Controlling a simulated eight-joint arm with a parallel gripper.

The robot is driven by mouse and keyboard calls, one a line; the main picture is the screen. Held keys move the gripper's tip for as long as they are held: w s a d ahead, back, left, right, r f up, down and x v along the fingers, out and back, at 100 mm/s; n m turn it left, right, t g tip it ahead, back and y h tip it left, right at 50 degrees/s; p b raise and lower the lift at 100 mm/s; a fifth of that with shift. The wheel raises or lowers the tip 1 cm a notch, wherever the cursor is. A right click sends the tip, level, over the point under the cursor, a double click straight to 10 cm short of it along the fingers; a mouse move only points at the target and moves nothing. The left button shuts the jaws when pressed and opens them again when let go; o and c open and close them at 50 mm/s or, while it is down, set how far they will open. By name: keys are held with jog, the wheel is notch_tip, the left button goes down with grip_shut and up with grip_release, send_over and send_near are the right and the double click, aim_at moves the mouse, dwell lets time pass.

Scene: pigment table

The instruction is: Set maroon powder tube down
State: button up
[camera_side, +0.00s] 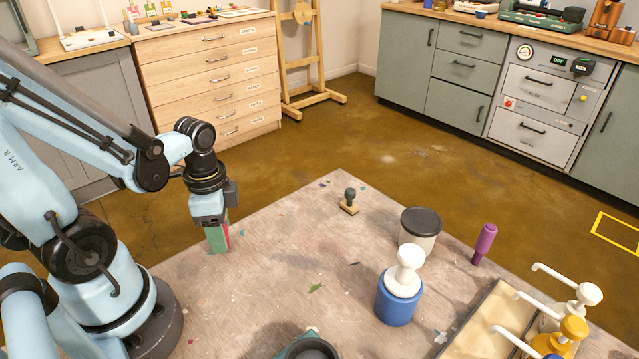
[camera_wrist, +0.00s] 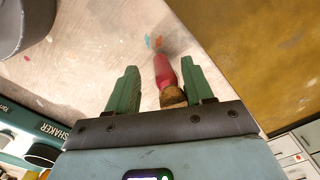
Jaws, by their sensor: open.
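The maroon powder tube (camera_wrist: 164,72) shows pinkish red with a brown cork end towards the camera in the wrist view. It appears to stand on the worn, paint-flecked table (camera_side: 280,260). My gripper (camera_wrist: 150,85) is open with its green fingers on either side of the tube. The tube is close to the right finger and clear of the left one; I cannot tell whether it touches the right one. In the side view, my gripper (camera_side: 217,250) is low over the table's left part, and a strip of the tube (camera_side: 227,236) shows beside a finger.
A small stamp (camera_side: 349,202), a dark-lidded jar (camera_side: 420,230), a blue pump bottle (camera_side: 398,300) and a purple tube (camera_side: 484,244) stand to the right. A tray (camera_side: 480,325) with pump dispensers is at lower right. A teal shaker (camera_wrist: 40,130) is nearby.

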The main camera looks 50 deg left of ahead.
jog(key=shift+r, duration=0.15)
jog(key=shift+r, duration=5.9)
jog(key=shift+w+d+f+n+t, duration=0.1)
jog(key=shift+w+d+n+t, duration=0.1)
jog(key=shift+w+n+t, duration=0.15)
jog(key=w+d+n+t, duration=0.5)
jog(key=w+n+t, duration=0.1)
jog(key=w, duration=0.2)
jog(key=shift+w+d+f, duration=0.2)
jog(key=shift+d, duration=0.15)
jog(key=shift+t, duration=0.25)
